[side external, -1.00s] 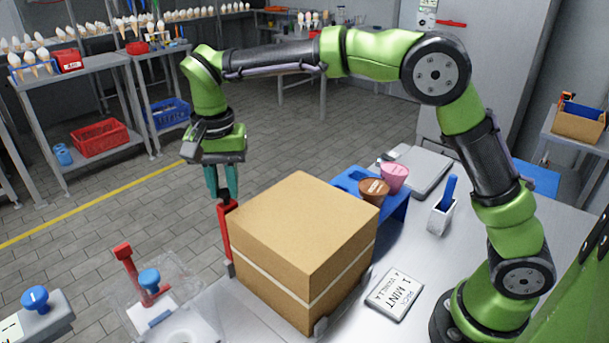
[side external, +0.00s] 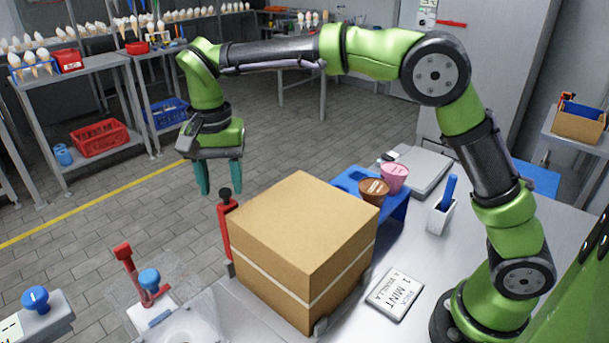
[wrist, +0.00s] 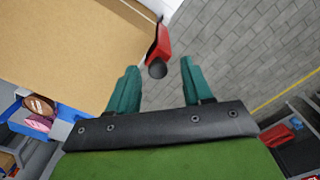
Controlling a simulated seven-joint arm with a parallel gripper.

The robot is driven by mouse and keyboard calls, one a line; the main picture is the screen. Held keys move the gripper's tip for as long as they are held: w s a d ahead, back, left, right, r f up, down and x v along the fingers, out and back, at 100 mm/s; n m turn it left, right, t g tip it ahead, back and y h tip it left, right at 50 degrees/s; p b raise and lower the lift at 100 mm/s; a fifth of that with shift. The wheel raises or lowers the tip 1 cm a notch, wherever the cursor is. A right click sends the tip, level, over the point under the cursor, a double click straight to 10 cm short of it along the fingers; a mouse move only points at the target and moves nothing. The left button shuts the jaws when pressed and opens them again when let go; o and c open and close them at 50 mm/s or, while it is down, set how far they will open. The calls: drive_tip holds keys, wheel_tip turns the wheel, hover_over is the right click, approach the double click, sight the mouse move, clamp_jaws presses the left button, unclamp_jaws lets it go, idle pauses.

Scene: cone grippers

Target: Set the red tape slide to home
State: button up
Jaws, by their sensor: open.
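The red tape slide (side external: 223,226) is an upright red bar with a dark knob on top, at the left side of the cardboard box (side external: 305,235). In the wrist view the red slide (wrist: 161,45) and its dark knob lie between my fingers and a little beyond them. My gripper (side external: 218,192) is open and empty, its teal fingers spread around the level of the knob. In the wrist view my gripper (wrist: 157,85) has one finger to each side of the knob, with clear gaps. The lower end of the slide is partly hidden by the box.
A second red post (side external: 126,265) and a blue knob (side external: 149,280) stand at the front left. A blue holder (side external: 392,217) with brown and pink cups stands behind the box. A white card (side external: 394,295) lies right of the box. Open floor lies left of my gripper.

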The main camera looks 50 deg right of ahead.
wheel_tip(320, 180, up, 11)
idle(0.4)
